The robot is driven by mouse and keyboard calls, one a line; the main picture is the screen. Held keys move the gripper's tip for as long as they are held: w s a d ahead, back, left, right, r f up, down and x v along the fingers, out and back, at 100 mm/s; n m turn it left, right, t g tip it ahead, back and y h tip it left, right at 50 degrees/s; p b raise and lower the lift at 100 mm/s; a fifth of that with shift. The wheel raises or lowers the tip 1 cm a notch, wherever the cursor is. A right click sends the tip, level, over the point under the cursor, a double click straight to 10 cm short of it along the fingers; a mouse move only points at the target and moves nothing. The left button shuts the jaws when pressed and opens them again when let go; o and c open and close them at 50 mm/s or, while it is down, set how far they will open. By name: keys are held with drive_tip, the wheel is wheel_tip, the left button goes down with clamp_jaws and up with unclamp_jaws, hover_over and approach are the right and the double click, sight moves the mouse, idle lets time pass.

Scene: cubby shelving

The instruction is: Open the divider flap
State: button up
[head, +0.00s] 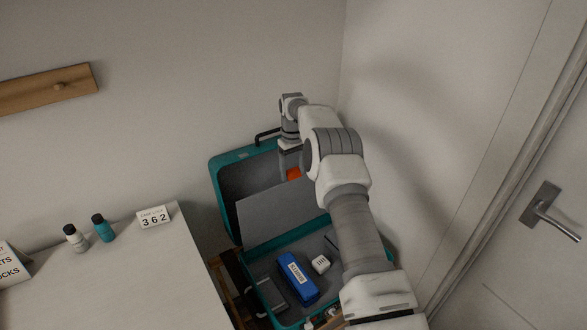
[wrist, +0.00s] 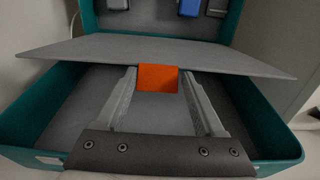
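The divider flap (head: 270,212) is a thin grey panel standing tilted in the open teal case, in front of its lid. It also shows in the wrist view (wrist: 90,50), spanning the case from side to side. An orange tab (wrist: 157,78) sticks out from the middle of its near edge; part of it shows in the head view (head: 294,174). My gripper (wrist: 160,74) is open, with one finger on each side of the tab and a gap to it on both sides. In the head view the gripper (head: 289,158) is partly hidden by my arm.
The case's lower half (head: 262,248) holds a blue box (head: 297,278), a small white item (head: 320,264) and dark items. A table (head: 120,270) at left carries two small bottles and a number card (head: 154,217). A door (head: 530,220) is at right.

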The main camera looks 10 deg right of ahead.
drive_tip(key=shift+o, duration=1.1)
drive_tip(key=shift+f, duration=0.1)
drive_tip(key=shift+o, duration=0.3)
drive_tip(key=shift+w+r, duration=0.1)
drive_tip(key=shift+r, duration=0.25)
wheel_tip(320, 180, up, 17)
drive_tip(key=p, duration=0.4)
drive_tip(key=shift+r, duration=0.15)
drive_tip(key=s+a+r+t, duration=0.1)
drive_tip(key=s+r, duration=0.2)
drive_tip(key=r, duration=0.4)
drive_tip(key=s+a+r, duration=0.1)
drive_tip(key=s+r, duration=0.2)
drive_tip(key=r, duration=0.4)
drive_tip(key=s+r+m+t, duration=0.1)
drive_tip(key=s+r, duration=0.3)
drive_tip(key=s, duration=0.2)
drive_tip(key=s+r+t, duration=0.1)
drive_tip(key=s+r, duration=0.2)
drive_tip(key=s, duration=0.3)
drive_tip(key=s+f+m+t, duration=0.1)
drive_tip(key=s+f, duration=0.3)
drive_tip(key=s, duration=1)
drive_tip(key=s+f+m+t, duration=0.1)
drive_tip(key=s+f, duration=0.3)
drive_tip(key=s, duration=0.9)
drive_tip(key=shift+s+a+f+m+t, duration=0.15)
drive_tip(key=shift+s+a+m+t, duration=0.15)
drive_tip(key=shift+s+a+m, duration=0.1)
